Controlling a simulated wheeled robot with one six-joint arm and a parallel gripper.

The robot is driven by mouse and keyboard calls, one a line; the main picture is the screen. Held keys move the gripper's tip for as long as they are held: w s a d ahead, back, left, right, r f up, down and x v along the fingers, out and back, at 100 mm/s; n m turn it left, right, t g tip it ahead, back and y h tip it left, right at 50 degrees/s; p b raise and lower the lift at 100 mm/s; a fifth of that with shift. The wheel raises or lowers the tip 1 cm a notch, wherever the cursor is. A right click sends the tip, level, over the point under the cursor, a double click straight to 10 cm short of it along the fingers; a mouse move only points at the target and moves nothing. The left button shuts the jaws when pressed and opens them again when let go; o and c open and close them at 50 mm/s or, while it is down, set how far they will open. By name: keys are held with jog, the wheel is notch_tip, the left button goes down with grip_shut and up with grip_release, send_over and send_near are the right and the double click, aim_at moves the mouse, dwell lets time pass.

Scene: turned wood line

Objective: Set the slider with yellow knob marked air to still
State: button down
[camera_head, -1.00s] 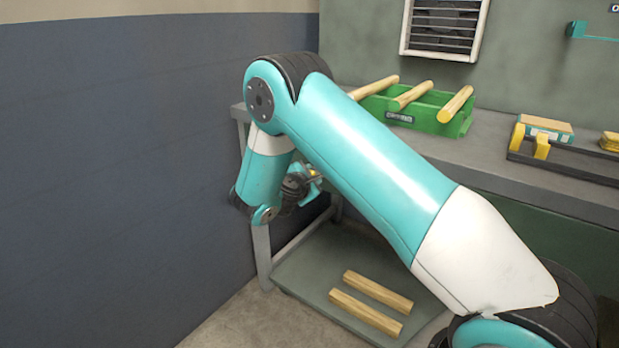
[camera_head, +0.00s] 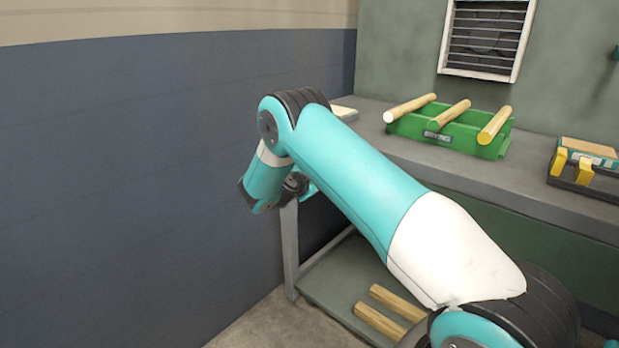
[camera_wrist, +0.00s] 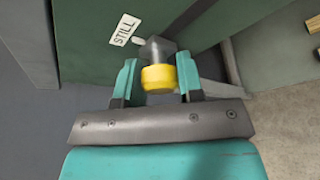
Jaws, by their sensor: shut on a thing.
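The slider's yellow knob (camera_wrist: 159,78) sits on a grey block (camera_wrist: 155,50) against a green panel (camera_wrist: 85,40) in the wrist view. My gripper (camera_wrist: 158,70) is shut on the knob, one teal finger on each side. A white label reading STILL (camera_wrist: 125,29) is on the panel just up and left of the block, with a small pale mark (camera_wrist: 138,40) between them. The slider's track and the other end are not visible. In the head view my gripper (camera_head: 308,192) is mostly hidden behind my arm, near the bench's left end; the slider is not visible there.
The bench (camera_head: 380,155) carries a green rack (camera_head: 455,138) with wooden rods and a yellow-and-black fixture (camera_head: 585,168) at right. Wood pieces (camera_head: 380,322) lie on its lower shelf (camera_head: 335,275). A blue wall (camera_head: 150,180) stands left, and a vent (camera_head: 487,40) hangs behind.

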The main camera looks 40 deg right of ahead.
jog(key=shift+w, duration=0.2)
jog(key=c, duration=0.8)
grip_release()
jog(key=shift+w, duration=0.1)
jog(key=shift+o, duration=0.2)
jog(key=shift+a, duration=0.1)
jog(key=p+v, duration=0.1)
jog(key=v, duration=1.6)
jog(key=shift+a, duration=0.1)
